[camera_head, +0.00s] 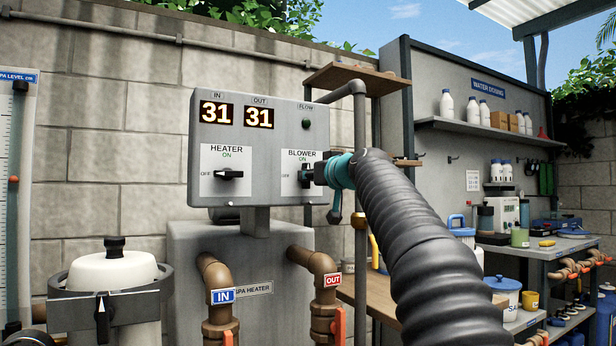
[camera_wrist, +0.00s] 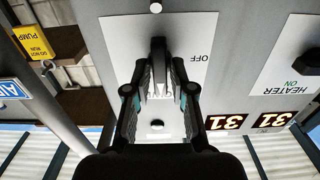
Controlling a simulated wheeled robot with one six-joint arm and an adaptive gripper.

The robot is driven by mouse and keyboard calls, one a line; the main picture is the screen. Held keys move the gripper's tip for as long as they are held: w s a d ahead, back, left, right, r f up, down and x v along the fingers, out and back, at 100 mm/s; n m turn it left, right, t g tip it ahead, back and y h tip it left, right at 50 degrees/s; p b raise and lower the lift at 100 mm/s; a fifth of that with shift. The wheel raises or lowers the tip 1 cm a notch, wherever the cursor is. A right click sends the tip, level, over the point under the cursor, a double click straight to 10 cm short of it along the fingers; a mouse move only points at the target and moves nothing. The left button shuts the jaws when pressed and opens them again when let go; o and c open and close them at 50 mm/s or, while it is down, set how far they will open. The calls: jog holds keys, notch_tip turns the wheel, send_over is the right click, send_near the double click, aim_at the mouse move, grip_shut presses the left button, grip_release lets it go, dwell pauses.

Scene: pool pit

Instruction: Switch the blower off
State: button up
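The blower knob (camera_head: 305,174) is a dark handle on a white plate at the right of the grey control box (camera_head: 258,115). It stands upright, in line with the green ON mark above it; OFF is printed to its left. My gripper (camera_head: 318,173) is at the knob from the right, partly hidden by the thick black arm. In the wrist view, which is upside down, the knob (camera_wrist: 158,48) lies between the two fingertips of my gripper (camera_wrist: 164,66). The fingers are apart, with some space beside the knob; whether one touches it is unclear.
The heater knob (camera_head: 229,174) sits left on the same box and lies level. A wooden shelf (camera_head: 352,78) and a grey pipe (camera_head: 360,130) stand close to the right of the box. IN and OUT pipes run below.

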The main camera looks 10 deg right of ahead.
grip_shut()
jog(key=shift+f+n+b, duration=0.2)
jog(key=shift+n+b, duration=0.6)
jog(key=shift+n, duration=0.3)
jog(key=n+b, duration=0.2)
jog(key=n, duration=0.5)
jog(key=shift+r, duration=0.1)
jog(key=n+b, duration=0.1)
jog(key=n, duration=0.3)
jog(key=shift+n, duration=0.4)
jog(key=n, duration=0.4)
jog(key=shift+r+n, duration=0.1)
jog(key=shift+n, duration=0.2)
